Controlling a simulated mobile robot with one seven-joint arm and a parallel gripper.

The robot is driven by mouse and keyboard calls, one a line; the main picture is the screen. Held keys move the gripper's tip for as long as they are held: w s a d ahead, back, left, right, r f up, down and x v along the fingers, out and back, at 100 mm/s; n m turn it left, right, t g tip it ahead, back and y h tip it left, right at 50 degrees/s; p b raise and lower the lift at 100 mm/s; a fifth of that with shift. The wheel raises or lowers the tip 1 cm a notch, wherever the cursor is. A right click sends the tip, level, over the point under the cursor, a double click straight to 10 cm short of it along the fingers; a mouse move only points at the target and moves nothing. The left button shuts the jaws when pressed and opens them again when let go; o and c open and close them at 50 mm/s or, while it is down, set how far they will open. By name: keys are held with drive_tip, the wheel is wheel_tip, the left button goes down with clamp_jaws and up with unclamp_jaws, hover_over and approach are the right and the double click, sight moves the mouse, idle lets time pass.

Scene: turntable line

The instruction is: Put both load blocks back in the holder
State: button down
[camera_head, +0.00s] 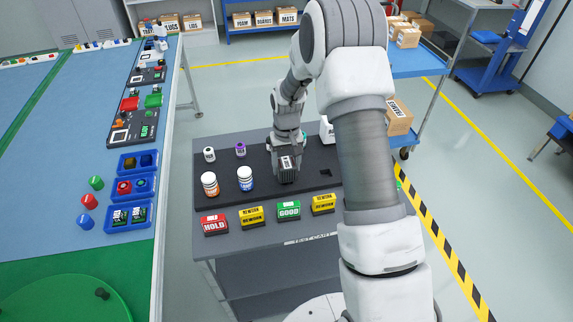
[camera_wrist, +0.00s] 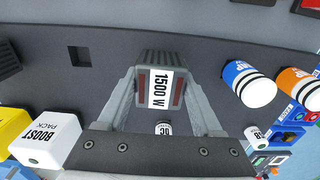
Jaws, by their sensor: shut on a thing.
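A dark grey ribbed load block (camera_head: 287,174) with a white label is between the fingers of my gripper (camera_head: 286,158) over the dark board on the cart. In the wrist view my gripper (camera_wrist: 165,105) is shut on this block (camera_wrist: 142,85), and its label reads "1500 W". I cannot tell whether the block touches the board. A square recess (camera_wrist: 79,57) in the board (camera_wrist: 215,50) lies to the left of the block and looks empty; it also shows in the head view (camera_head: 326,173). A second dark ribbed block (camera_wrist: 8,60) is partly cut off at the wrist view's left edge; my arm seems to hide it in the head view.
An orange-banded bottle (camera_head: 209,184) and a blue-banded bottle (camera_head: 245,178) stand left of the block. Red, yellow and green sign blocks (camera_head: 289,210) line the cart's front. A white "BOOST PACK" box (camera_wrist: 45,138) is close to my gripper. A blue-topped bench (camera_head: 75,130) is left.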

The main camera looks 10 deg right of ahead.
drive_tip(key=shift+f+b, duration=0.4)
drive_tip(key=shift+f, duration=0.1)
unclamp_jaws()
wheel_tip(320, 180, up, 17)
drive_tip(key=s+r+t, duration=0.1)
drive_tip(key=s+r, duration=0.6)
drive_tip(key=r, duration=0.1)
drive_tip(key=s+r+t, duration=0.2)
drive_tip(key=s, duration=0.9)
drive_tip(key=s+r+t, duration=0.2)
drive_tip(key=s, duration=0.9)
drive_tip(key=shift+s+r+t+b, duration=0.15)
drive_tip(key=shift+r+t+b, duration=0.15)
drive_tip(key=shift+r, duration=0.05)
